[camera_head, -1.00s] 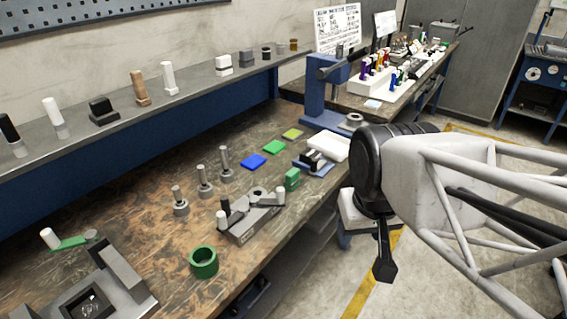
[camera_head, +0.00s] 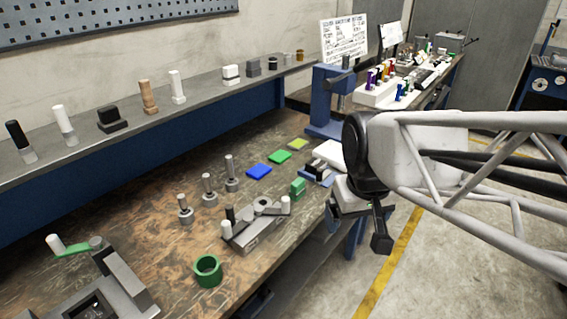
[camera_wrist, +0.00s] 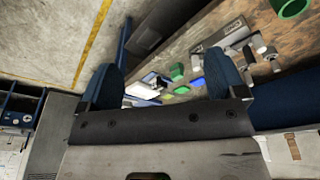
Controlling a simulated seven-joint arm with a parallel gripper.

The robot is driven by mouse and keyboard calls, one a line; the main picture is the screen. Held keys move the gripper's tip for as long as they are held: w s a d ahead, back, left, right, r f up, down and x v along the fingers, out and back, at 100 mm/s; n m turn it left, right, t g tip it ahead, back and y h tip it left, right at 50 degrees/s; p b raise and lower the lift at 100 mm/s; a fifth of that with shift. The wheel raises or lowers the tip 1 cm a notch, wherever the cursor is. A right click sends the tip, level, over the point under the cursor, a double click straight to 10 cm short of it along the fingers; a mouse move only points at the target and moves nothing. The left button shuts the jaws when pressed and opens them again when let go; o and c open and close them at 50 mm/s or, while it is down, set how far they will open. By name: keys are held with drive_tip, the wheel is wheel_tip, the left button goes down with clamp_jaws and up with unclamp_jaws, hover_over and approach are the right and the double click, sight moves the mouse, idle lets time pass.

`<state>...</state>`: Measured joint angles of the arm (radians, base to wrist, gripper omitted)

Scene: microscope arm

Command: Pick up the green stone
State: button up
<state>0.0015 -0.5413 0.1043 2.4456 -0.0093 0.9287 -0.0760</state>
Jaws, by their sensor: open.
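Several green things are on the bench, and I cannot tell for certain which is the green stone. A flat green tile (camera_head: 280,157) lies between a blue tile (camera_head: 259,171) and a yellow-green tile (camera_head: 299,144). A small upright green block (camera_head: 298,187) stands nearer the front edge; it seems to show in the wrist view (camera_wrist: 178,72). A green ring (camera_head: 207,270) stands near the front. My gripper (camera_wrist: 163,80) is open and empty, its fingers wide apart. In the head view it hangs beyond the bench's front edge, right of the tiles, apart from everything green.
Several metal posts (camera_head: 208,190) are left of the tiles. A blue press (camera_head: 328,100) stands behind. A shelf (camera_head: 85,148) runs along the wall. Bare bench (camera_head: 130,210) lies at left.

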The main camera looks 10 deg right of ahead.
drive_tip(key=w+n, duration=0.2)
drive_tip(key=w, duration=0.8)
drive_tip(key=n+g, duration=0.2)
drive_tip(key=n, duration=0.4)
hover_over(298, 189)
drive_tip(key=w, duration=0.2)
drive_tip(key=f, duration=1.7)
drive_tip(key=shift+s+d, duration=0.15)
drive_tip(key=shift+d, duration=0.1)
drive_tip(key=shift+w+f, duration=0.3)
drive_tip(key=shift+f, duration=0.05)
drive_tip(key=shift+f, duration=1.3)
drive_tip(key=shift+a+f, duration=0.1)
drive_tip(key=shift+f, duration=2.45)
